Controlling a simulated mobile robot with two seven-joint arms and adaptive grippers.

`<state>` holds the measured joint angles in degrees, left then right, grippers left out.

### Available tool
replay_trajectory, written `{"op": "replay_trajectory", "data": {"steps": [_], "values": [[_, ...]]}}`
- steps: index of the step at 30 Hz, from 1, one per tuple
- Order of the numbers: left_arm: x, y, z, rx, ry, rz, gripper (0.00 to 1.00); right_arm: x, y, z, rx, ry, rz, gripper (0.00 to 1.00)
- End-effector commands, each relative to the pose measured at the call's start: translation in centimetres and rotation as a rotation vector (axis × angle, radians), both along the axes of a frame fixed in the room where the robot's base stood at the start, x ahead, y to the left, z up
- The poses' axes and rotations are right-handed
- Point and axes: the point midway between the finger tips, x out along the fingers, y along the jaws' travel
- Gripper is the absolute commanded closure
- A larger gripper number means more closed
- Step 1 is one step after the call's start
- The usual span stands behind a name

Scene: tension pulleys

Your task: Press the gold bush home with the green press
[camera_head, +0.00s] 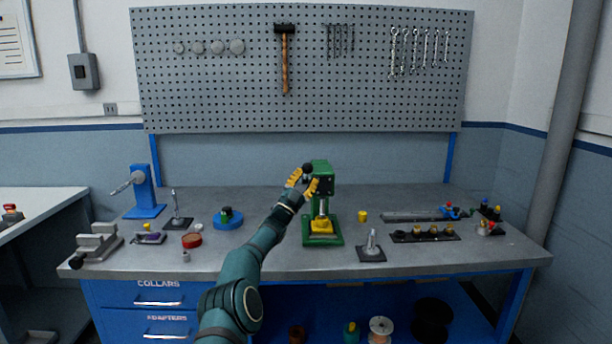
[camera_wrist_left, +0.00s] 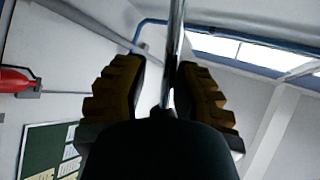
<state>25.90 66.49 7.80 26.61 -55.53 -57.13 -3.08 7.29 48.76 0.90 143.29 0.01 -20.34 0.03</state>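The green press (camera_head: 335,191) stands upright in the middle of the bench, with a bright metal ram above a yellow piece (camera_head: 321,226) on its base. Whether the gold bush is part of that yellow piece is too small to tell. My left gripper (camera_head: 305,181) is at the upper left of the press, beside a black knob (camera_head: 307,168). In the left wrist view, its yellow ribbed fingers (camera_wrist_left: 163,90) stand apart on either side of a metal rod (camera_wrist_left: 175,55). A dark rounded shape hides their lower parts, so whether they grip is unclear. My right gripper is not in view.
A small yellow cylinder (camera_head: 362,215) stands right of the press. A dark stand with a metal post (camera_head: 371,247) is in front of it. A blue lever tool (camera_head: 144,191) stands at the left. A pegboard (camera_head: 300,80) rises behind. The bench between press and pegboard is clear.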

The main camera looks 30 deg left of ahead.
Motion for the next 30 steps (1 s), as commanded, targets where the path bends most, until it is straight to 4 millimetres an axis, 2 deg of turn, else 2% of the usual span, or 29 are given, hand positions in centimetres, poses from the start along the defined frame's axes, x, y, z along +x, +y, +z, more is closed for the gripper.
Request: {"op": "replay_trajectory", "data": {"steps": [17, 30], "values": [[-0.5, 0.2, -0.2, -0.005, 0.0, 0.0, 0.57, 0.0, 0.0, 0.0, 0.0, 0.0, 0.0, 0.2], [-3.7, 0.8, -2.8, -0.005, 0.001, 0.0, 0.57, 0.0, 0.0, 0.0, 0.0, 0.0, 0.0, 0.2]]}}
